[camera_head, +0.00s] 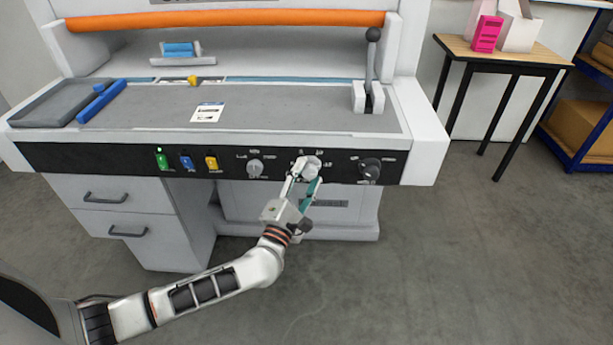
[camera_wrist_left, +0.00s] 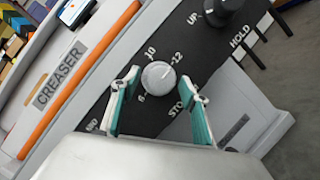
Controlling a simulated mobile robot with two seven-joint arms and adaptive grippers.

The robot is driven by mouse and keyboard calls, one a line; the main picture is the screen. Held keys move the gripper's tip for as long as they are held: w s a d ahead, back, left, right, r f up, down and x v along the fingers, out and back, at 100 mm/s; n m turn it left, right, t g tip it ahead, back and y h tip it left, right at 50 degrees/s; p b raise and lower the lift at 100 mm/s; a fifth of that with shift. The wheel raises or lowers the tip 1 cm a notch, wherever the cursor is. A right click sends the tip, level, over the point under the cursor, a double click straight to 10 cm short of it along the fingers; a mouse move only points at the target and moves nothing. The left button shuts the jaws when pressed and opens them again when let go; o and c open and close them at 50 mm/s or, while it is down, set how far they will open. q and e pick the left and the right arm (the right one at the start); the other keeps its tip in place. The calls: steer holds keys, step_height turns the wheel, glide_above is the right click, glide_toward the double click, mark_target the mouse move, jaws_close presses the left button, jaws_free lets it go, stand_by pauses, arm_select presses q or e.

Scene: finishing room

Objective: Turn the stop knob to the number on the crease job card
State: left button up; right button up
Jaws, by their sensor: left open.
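The stop knob (camera_head: 310,165) is a round, light grey dial on the black front panel. In the left wrist view the stop knob (camera_wrist_left: 158,77) has 10 and 12 printed around it, a partly covered number at its lower left, and the word STOP. My left gripper (camera_head: 303,180) is open at the knob. In the left wrist view its teal-padded fingers (camera_wrist_left: 162,88) stand on either side of the knob, with gaps visible. The job card (camera_head: 208,112) lies on the grey bed; its number is too small to read. My right gripper is out of view.
Another grey knob (camera_head: 254,168) is left of the stop knob and a black knob (camera_head: 370,168) is right. Green (camera_head: 162,158), blue (camera_head: 186,161) and yellow (camera_head: 211,162) switches sit further left. A black-handled lever (camera_head: 371,75) rises from the bed's right end.

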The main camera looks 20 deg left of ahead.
arm_select(q)
steer(key=v, duration=1.2)
